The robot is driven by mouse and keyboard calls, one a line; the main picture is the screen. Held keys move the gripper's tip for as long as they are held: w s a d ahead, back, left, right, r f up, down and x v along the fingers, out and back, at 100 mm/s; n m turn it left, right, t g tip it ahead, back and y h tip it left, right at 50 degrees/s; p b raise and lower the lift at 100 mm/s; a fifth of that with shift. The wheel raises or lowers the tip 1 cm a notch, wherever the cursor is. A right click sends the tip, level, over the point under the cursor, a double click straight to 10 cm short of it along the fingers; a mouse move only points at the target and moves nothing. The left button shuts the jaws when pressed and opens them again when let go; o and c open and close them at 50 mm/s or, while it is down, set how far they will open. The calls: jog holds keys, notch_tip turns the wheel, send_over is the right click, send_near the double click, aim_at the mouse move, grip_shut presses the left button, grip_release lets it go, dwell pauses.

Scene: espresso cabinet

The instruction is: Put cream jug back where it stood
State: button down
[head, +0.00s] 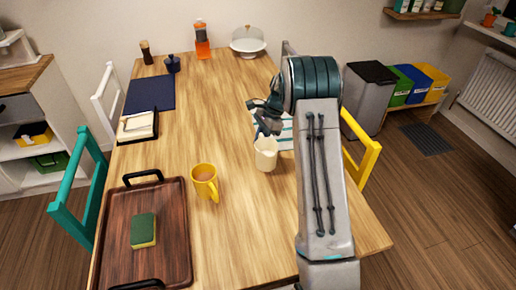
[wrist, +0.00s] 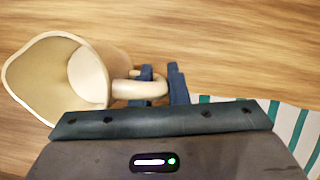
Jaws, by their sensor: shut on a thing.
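The cream jug (head: 265,155) is a pale cream pitcher on or just above the wooden table, right of the yellow mug; I cannot tell if its base touches. In the wrist view the jug (wrist: 60,85) shows its wide mouth and a white liquid inside, with its handle pointing to the gripper. My gripper (head: 262,130) is shut on the jug's handle; the wrist view shows its blue fingers (wrist: 160,85) at the handle. The jug looks roughly upright in the head view.
A striped cloth (head: 283,138) lies right behind the jug, partly hidden by my arm. A wooden tray (head: 175,250) holds a sponge (head: 143,230). The table (head: 205,110) is clear in the middle.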

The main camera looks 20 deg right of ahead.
aim_at(258, 148)
jog(key=shift+w+a+f, duration=0.25)
jog(key=shift+a+f, duration=0.1)
jog(key=shift+f, duration=1.9)
